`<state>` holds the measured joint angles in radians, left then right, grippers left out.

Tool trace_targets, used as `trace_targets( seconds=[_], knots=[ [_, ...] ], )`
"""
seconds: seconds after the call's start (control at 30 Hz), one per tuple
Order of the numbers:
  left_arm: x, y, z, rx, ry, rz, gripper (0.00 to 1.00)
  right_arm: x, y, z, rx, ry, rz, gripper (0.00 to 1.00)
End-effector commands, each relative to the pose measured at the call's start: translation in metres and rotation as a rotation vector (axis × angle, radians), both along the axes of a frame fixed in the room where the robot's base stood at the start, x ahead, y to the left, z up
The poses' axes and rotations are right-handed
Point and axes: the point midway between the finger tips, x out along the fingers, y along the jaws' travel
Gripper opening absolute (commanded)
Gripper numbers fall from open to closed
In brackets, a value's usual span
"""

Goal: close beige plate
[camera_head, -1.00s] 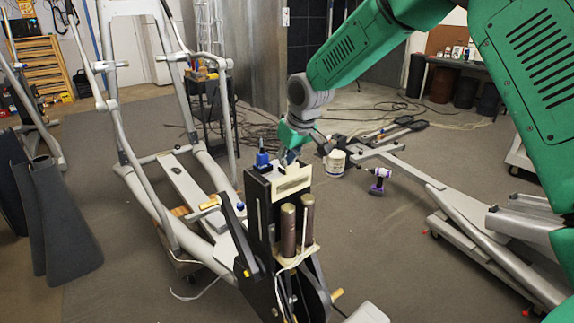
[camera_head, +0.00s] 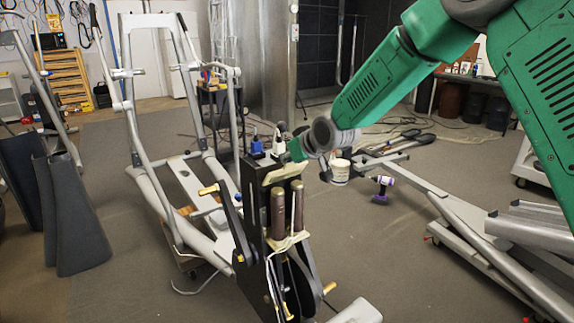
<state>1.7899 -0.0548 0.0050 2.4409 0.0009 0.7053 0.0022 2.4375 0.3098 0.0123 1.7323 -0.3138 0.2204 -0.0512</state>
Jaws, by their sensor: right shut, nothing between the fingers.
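The beige plate (camera_head: 286,172) sits at the top of the black upright housing of the elliptical frame. It looks tilted, with its broad face toward me; whether its edge touches the housing I cannot tell. My right gripper (camera_head: 282,151) is just behind and above the plate, its arm reaching in from the right. Its fingers are small and partly hidden, and it is shut with nothing held. I cannot tell whether it touches the plate. My left gripper is out of view.
Two brown cylinders (camera_head: 278,215) stand in front of the housing, with a cream bracket and cable low around them. A blue-capped bottle (camera_head: 257,146) is beside the plate. A white bucket (camera_head: 340,171) and a purple drill (camera_head: 382,188) stand on the floor to the right.

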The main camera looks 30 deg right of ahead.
Motion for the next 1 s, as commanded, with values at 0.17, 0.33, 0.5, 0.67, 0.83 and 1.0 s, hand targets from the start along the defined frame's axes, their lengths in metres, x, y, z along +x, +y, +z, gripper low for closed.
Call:
trace_targets(
  seconds=[0.17, 0.33, 0.5, 0.67, 0.83, 1.0],
  knots=[
    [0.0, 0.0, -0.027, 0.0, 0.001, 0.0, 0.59, -0.007, 0.0, -0.013, 0.01, -0.128, 0.0, 0.0],
    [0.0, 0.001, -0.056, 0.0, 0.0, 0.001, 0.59, -0.017, -0.003, -0.024, 0.025, -0.249, -0.002, 0.0],
    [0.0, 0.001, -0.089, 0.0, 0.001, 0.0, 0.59, -0.028, -0.004, -0.039, 0.036, -0.407, -0.002, 0.0],
    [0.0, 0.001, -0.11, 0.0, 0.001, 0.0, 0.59, -0.035, -0.004, -0.05, 0.047, -0.555, -0.003, 0.0],
    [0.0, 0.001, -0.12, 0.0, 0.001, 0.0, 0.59, -0.041, -0.003, -0.056, 0.047, -0.593, -0.001, 0.0],
    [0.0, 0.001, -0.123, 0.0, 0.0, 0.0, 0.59, -0.044, -0.003, -0.066, 0.046, -0.59, -0.001, 0.0]
  ],
)
